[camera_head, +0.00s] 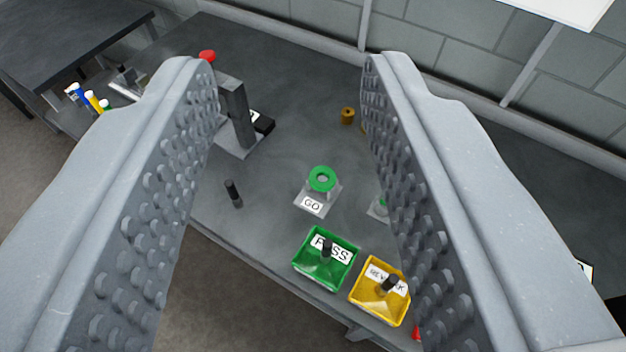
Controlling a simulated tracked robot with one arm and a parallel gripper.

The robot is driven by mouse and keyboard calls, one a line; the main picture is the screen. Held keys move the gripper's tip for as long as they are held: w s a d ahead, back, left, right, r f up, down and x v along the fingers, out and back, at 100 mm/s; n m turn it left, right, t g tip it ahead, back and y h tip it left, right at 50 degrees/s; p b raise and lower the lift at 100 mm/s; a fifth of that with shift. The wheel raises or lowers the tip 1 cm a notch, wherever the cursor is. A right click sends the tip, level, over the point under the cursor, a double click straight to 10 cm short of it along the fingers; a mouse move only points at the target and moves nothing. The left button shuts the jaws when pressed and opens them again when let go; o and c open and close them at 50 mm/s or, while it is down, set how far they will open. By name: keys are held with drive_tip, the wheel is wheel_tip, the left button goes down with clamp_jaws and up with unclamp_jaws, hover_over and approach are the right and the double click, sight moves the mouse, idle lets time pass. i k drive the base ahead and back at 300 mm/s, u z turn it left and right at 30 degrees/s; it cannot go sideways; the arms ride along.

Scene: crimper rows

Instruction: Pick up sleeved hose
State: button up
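A short dark hose piece (233,193) lies or stands tilted on the grey table, left of the middle and near the front edge; I cannot make out a sleeve on it. Another dark piece (327,248) is in the green PASS tray (305,272), and one more (389,285) is in the yellow tray (372,306), whose label is partly covered. My gripper (289,65) is wide open with nothing between its studded fingers. It hangs above the table, apart from all the hose pieces.
A press (237,115) with a red knob stands at the back left. A brass-coloured fitting (348,115) is farther back. Bare table (280,155) lies between.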

sight(235, 197)
drive_tip(key=u, duration=0.75)
drive_tip(key=i, duration=0.1)
drive_tip(key=z, duration=2.6)
drive_tip(key=k, duration=0.8)
drive_tip(key=u, duration=1.4)
drive_tip(key=i, duration=0.95)
